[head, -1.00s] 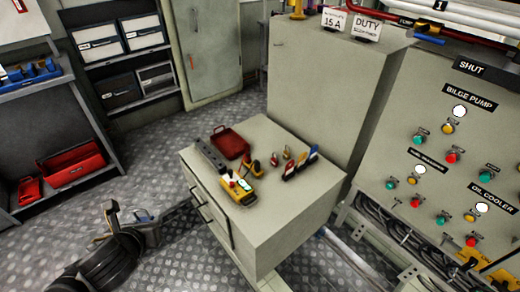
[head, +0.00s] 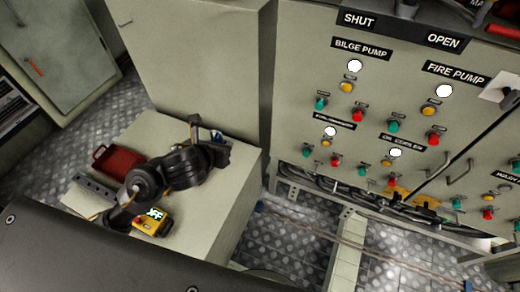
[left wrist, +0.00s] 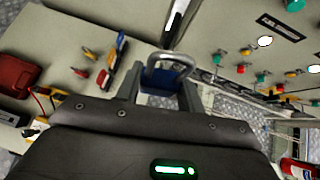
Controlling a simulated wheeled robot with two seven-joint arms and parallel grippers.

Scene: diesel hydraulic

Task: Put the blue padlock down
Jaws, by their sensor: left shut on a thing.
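The blue padlock (left wrist: 160,84) with its grey shackle is between the fingers of my left gripper (left wrist: 160,94) in the left wrist view. The gripper is shut on the padlock body, and the shackle sticks out past the fingertips. In the head view my left gripper (head: 208,130) is over the far right part of the low grey cabinet (head: 215,218); there the padlock is mostly hidden by the gripper. I cannot tell whether it touches the cabinet top. My right gripper is in neither view.
Small tools and blue- and orange-handled items (left wrist: 116,55) show in the left wrist view. A tall grey cabinet (head: 200,55) and a switch panel (head: 300,75) stand behind.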

